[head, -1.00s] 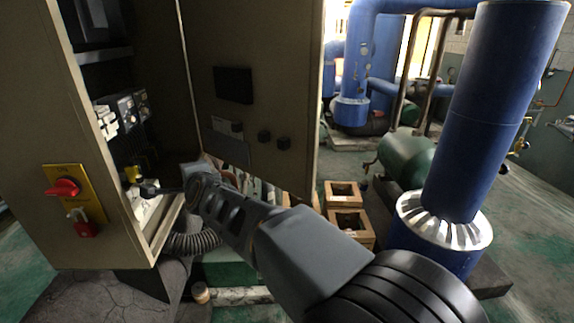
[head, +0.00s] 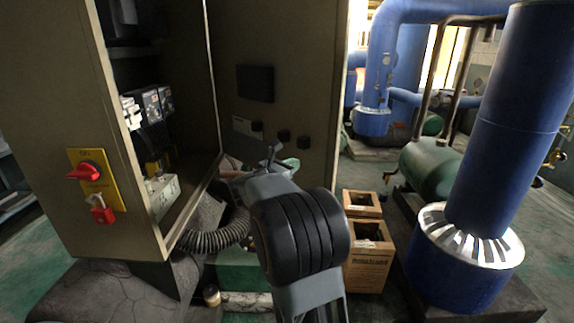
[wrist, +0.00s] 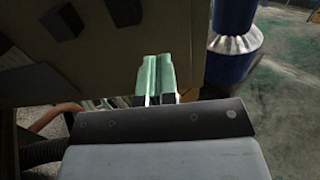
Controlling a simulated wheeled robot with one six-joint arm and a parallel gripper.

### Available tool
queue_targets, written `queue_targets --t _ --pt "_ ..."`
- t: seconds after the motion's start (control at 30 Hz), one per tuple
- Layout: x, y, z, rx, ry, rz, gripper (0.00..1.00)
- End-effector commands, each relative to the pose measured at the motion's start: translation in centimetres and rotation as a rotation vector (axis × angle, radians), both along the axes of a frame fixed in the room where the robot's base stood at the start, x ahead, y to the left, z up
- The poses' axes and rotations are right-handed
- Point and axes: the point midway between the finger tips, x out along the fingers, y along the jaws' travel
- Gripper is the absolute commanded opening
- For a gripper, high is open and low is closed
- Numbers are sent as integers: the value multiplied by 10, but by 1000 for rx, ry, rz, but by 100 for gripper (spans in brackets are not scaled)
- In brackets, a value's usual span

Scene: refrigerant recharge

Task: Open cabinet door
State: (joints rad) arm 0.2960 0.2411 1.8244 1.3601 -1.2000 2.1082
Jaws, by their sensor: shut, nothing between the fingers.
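The tall beige cabinet (head: 55,130) stands at the left in the head view, its front open and electrical parts showing inside. Its door (head: 300,80) stands swung wide to the right, inner face toward me, with a dark rectangle and several black knobs. In the wrist view the door (wrist: 110,75) fills the upper left, with black blocks on it. My gripper (wrist: 158,80) has two pale green fingers side by side, shut and empty, in front of the door's lower part. Whether the fingers touch the door I cannot tell. In the head view my arm partly hides the gripper.
A red switch (head: 84,172) on a yellow plate and a red padlock (head: 102,212) are on the cabinet's side. A ribbed hose (head: 212,240) runs below. Wooden boxes (head: 366,262) and a large blue pipe (head: 500,130) stand at the right. Green floor shows farther right.

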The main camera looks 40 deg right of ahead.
Motion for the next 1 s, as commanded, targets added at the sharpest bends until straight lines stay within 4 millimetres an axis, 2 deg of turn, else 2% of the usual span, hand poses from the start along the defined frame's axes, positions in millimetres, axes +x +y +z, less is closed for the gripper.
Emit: queue_targets --t 0.03,0.2,0.5,0.7,1.0 --pt "1 -11 3 0 3 -3 0" --pt "5 -43 3 1 3 -2 0" --pt "11 -81 2 -1 4 1 0" --pt "12 -91 1 0 3 3 0" --pt "13 -93 0 -1 3 4 0"
